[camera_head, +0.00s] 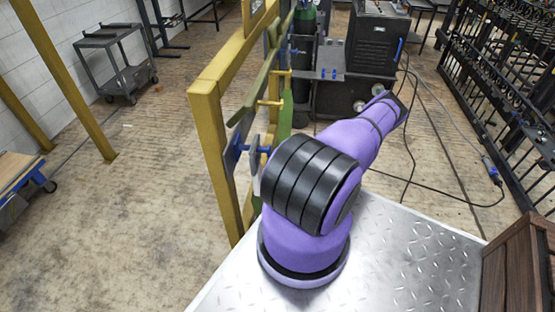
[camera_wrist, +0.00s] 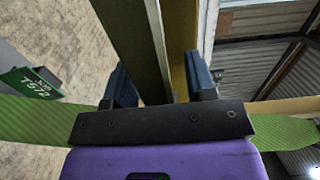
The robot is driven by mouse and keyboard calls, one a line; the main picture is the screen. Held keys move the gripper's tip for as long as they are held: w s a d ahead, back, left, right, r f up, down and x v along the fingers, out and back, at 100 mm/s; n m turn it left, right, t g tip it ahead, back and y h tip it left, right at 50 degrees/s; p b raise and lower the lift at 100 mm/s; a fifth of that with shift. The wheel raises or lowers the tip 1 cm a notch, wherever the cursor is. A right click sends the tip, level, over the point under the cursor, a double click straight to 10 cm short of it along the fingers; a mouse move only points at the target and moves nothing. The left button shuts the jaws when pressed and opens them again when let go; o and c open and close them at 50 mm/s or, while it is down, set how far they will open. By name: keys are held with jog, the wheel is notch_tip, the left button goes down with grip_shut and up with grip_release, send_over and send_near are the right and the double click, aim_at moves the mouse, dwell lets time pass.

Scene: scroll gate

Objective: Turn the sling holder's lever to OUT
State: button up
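In the wrist view my gripper (camera_wrist: 162,88) points at a long olive-yellow bar, with one blue-grey finger on each side of it. The fingers stand wide apart; whether they touch the bar is unclear. A green sling-like band (camera_wrist: 35,122) runs across behind my gripper and shows on both sides. In the head view a yellow frame (camera_head: 208,130) stands left of my purple arm, with green strips (camera_head: 285,115) and blue-and-grey fittings (camera_head: 235,150) on it. I cannot tell which part is the sling holder's lever. My gripper does not show in the head view.
A green tag (camera_wrist: 30,82) with white lettering hangs left in the wrist view. In the head view a black machine (camera_head: 375,42) stands behind, with cables on the floor. A black rack (camera_head: 500,70) and a wooden crate (camera_head: 520,265) are at right.

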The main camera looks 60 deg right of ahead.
jog(key=v, duration=1)
jog(key=shift+s+d, duration=0.15)
jog(key=shift+s, duration=0.25)
jog(key=shift+s, duration=0.1)
